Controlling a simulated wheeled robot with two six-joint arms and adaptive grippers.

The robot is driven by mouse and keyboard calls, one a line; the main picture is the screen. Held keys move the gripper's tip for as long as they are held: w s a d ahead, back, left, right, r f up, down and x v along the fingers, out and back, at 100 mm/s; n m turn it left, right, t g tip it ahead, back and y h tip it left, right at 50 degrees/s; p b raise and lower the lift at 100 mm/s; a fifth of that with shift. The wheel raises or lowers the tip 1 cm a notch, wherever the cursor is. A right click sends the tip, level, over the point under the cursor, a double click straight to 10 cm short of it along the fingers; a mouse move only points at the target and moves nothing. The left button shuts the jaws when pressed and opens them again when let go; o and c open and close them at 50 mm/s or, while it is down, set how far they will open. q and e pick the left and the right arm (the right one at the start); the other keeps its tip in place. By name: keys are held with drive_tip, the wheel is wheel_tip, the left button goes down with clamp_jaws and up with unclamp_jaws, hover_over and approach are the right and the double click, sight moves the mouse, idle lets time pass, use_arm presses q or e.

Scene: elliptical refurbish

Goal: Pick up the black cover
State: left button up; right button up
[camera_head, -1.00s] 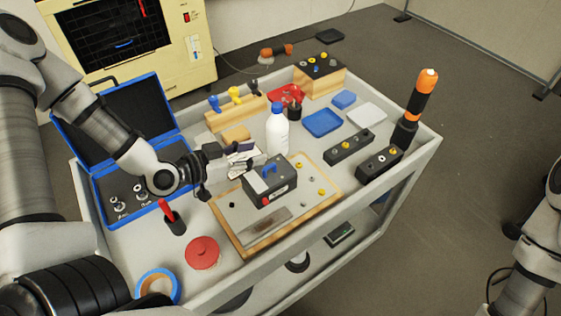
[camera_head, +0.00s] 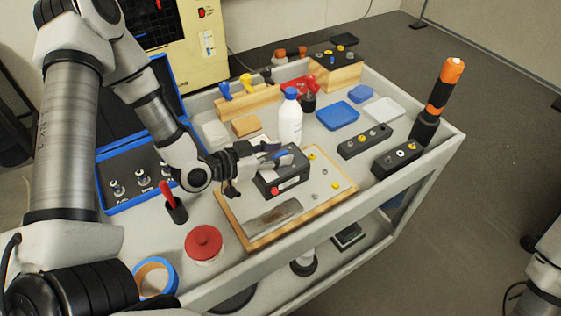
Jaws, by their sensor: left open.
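The black cover (camera_head: 283,183) is a dark box-like piece with a blue handle on top and a small red spot on its front face. It sits on the wood-edged board (camera_head: 327,203) in the middle of the cart. My left gripper (camera_head: 284,157) is at the top of the cover, around the blue handle, with its fingers apart. Its fingers partly hide the handle, and I cannot tell whether they touch it. My right gripper is not seen; only part of my right arm shows at the right edge.
A white bottle (camera_head: 290,122) stands just behind the cover. A red round container (camera_head: 204,244), a blue tape roll (camera_head: 155,277) and a black holder (camera_head: 175,209) are at the left front. A blue tray (camera_head: 337,116) and black blocks (camera_head: 364,141) are to the right.

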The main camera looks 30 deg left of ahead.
sight(281, 152)
use_arm(q)
drive_tip(key=x, duration=0.3)
drive_tip(key=shift+w+d+f, duration=0.15)
drive_tip(key=shift+w+d, duration=0.05)
drive_tip(key=shift+d, duration=0.1)
drive_tip(key=shift+s+a, duration=0.1)
drive_tip(key=shift+a, duration=0.05)
clamp_jaws()
